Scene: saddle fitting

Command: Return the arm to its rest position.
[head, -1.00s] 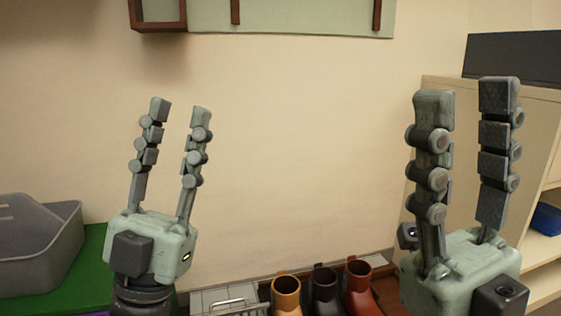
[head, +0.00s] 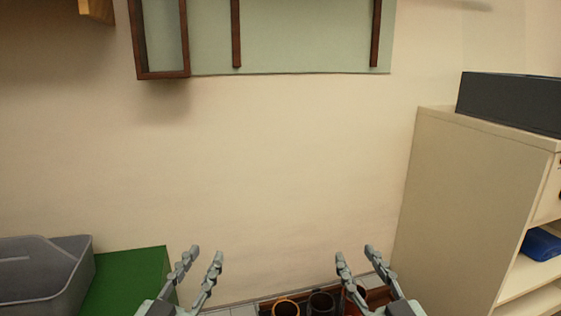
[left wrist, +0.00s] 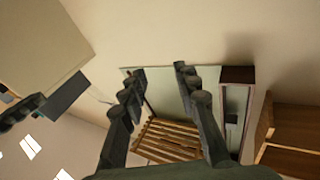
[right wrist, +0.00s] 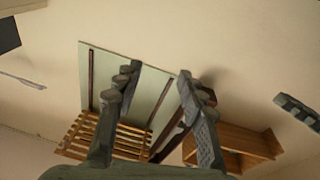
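My left gripper (head: 207,254) is at the bottom of the head view, left of centre, fingers pointing up and apart with nothing between them. My right gripper (head: 355,250) is at the bottom, right of centre, also with its fingers apart and empty. The left wrist view shows the left gripper's fingers (left wrist: 157,78) spread, with a wall panel and slatted wooden rack beyond. The right wrist view shows the right gripper's fingers (right wrist: 158,75) spread, with the same panel and rack beyond. Both arms are mostly hidden below the head view's lower edge.
A grey bin (head: 45,270) and a green surface (head: 125,280) are at lower left. Boot-like containers (head: 320,303) stand between the grippers. A shelf cabinet (head: 470,190) with a dark box (head: 510,102) on top is at right. The wall ahead is bare below the green panel (head: 300,40).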

